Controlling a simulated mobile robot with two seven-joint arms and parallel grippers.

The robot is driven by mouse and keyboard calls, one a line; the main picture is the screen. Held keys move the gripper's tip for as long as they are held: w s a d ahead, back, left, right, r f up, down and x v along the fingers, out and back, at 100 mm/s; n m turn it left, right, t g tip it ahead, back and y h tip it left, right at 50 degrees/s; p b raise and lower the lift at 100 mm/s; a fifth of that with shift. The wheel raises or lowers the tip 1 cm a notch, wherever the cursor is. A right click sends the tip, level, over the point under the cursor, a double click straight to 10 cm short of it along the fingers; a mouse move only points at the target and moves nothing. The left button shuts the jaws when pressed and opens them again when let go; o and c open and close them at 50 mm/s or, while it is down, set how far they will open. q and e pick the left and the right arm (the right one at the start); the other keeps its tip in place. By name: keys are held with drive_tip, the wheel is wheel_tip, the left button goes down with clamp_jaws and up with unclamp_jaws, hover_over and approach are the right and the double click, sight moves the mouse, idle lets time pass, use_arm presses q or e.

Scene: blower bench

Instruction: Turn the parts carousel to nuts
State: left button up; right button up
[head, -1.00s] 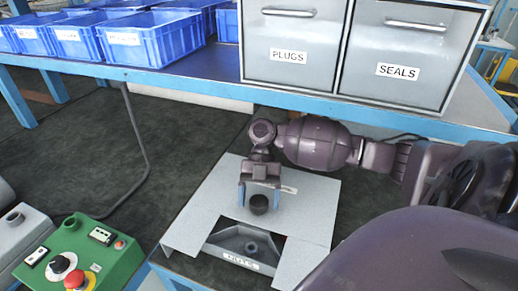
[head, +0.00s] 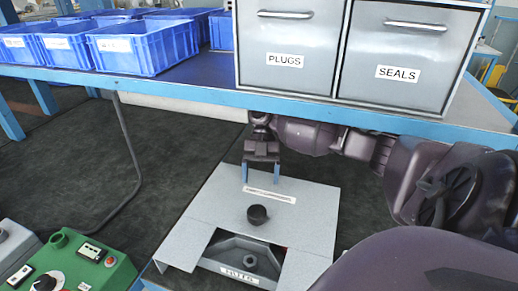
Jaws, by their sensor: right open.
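The parts carousel shows as a grey cover plate (head: 215,205) with a dark round knob (head: 257,215) standing on it. A cut-out at its front shows one tray compartment (head: 245,258) with a white label (head: 239,274). The label is small and blurred; it seems to read NUTS. My right gripper (head: 262,176) is open and empty, fingers pointing down, behind and apart from the knob. A white printed strip (head: 269,194) lies on the plate between them. My left gripper is out of view.
A blue-edged shelf (head: 190,93) crosses above my right arm, carrying PLUGS (head: 285,60) and SEALS (head: 398,72) drawers and several blue bins (head: 145,45). A green control box (head: 80,265) stands at the lower left. Dark floor lies between.

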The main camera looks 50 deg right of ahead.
drive_tip(key=shift+w+d, duration=0.6)
drive_tip(key=shift+d, duration=0.15)
drive_tip(key=shift+a, duration=0.15)
